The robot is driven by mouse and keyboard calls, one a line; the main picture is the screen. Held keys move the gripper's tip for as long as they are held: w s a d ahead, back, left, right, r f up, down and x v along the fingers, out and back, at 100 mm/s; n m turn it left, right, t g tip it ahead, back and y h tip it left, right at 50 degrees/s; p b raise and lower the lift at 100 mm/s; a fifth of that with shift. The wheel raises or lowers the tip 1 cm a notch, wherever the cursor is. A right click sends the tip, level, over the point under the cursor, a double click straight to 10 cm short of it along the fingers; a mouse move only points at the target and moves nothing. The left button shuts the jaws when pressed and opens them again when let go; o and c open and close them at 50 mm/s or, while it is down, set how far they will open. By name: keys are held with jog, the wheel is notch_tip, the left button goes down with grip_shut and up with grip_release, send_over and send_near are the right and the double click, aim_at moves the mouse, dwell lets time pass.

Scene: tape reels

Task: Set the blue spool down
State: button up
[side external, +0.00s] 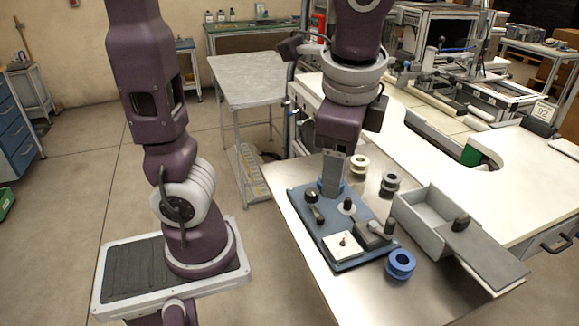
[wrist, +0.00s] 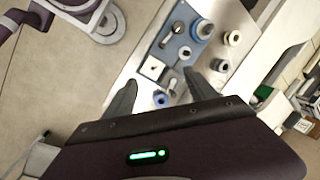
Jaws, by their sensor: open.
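A blue spool (side external: 401,264) lies flat on the metal table beside the board's front right corner. It also shows in the wrist view (wrist: 160,99), lying between and beyond my fingers. A second blue spool (wrist: 201,30) is at the far end of the blue-grey board (side external: 318,225); in the side view it (side external: 321,186) is partly hidden behind my gripper. My gripper (side external: 332,178) points down over the board's far end in the side view. In the wrist view its fingers (wrist: 160,80) are spread wide with nothing held between them, and the spools look some distance below.
The board carries a black knob (side external: 311,195), an upright peg (side external: 347,206), a white square plate (side external: 342,245) and a grey block (side external: 374,233). A white spool (side external: 359,163) and a dark-and-grey spool (side external: 390,181) stand behind it. A grey box (side external: 418,230) stands right.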

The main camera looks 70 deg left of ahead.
jog(key=s+a+n+t+h, duration=0.2)
jog(key=s+n+t, duration=0.1)
jog(key=s+n, duration=0.4)
jog(key=shift+a+f+t+h, duration=0.15)
jog(key=shift+f+t+h, duration=0.15)
jog(key=shift+h, duration=0.1)
jog(key=shift+s+f+n+t, duration=0.15)
jog(key=shift+n+t, duration=0.15)
jog(key=shift+n, duration=0.4)
jog(key=shift+c, duration=1.2)
